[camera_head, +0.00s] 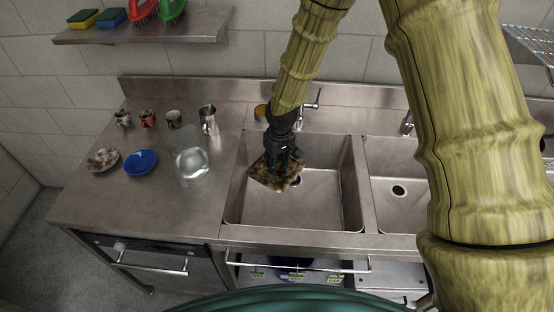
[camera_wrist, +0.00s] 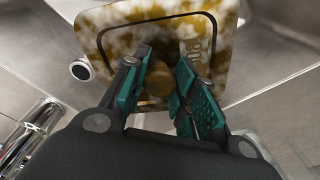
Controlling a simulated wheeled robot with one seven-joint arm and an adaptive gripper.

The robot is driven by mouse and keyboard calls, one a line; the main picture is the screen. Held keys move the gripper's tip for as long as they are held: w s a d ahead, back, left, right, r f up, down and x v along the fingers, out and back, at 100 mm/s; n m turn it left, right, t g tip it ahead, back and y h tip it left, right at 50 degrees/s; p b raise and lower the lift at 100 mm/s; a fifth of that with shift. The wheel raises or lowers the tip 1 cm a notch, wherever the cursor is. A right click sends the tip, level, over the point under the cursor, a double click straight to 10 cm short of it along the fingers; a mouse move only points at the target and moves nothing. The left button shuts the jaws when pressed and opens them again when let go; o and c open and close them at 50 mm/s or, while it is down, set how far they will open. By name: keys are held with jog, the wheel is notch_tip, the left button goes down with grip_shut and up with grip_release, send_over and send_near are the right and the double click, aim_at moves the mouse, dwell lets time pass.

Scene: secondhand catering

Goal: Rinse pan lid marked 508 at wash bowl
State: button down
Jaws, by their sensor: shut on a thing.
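My gripper (camera_head: 284,160) hangs over the left sink basin (camera_head: 320,213). It is shut on the knob of a square pan lid (camera_head: 268,180), which is mottled brown and white and tilted. In the wrist view the knob sits between my green-padded fingers (camera_wrist: 160,82), and the lid (camera_wrist: 122,48) shows a dark inset line. Part of a number beside the knob shows on the lid; the fingers hide some of it, so I cannot read it all. The lid appears above the basin floor, near the drain. I cannot tell which vessel is the wash bowl.
A clear glass vessel (camera_head: 192,163), a blue dish (camera_head: 140,162), a stained dish (camera_head: 102,159), several mugs and a metal jug (camera_head: 208,120) stand on the left counter. A tap (camera_head: 311,106) rises behind the left basin. The right basin (camera_head: 397,205) is empty.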

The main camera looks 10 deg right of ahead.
jog(key=shift+w+f+b, duration=0.15)
jog(key=shift+f+b, duration=0.05)
jog(key=shift+f, duration=0.3)
jog(key=shift+w+f+b, duration=0.15)
jog(key=shift+f+b, duration=0.05)
jog(key=shift+f, duration=0.3)
jog(key=shift+s+f+b, duration=0.35)
jog(key=shift+b, duration=0.05)
jog(key=shift+w+f+b, duration=0.1)
jog(key=shift+f+b, duration=5.75)
jog(key=shift+f, duration=2.75)
jog(key=shift+r+p, duration=7.55)
jog(key=shift+r, duration=3.4)
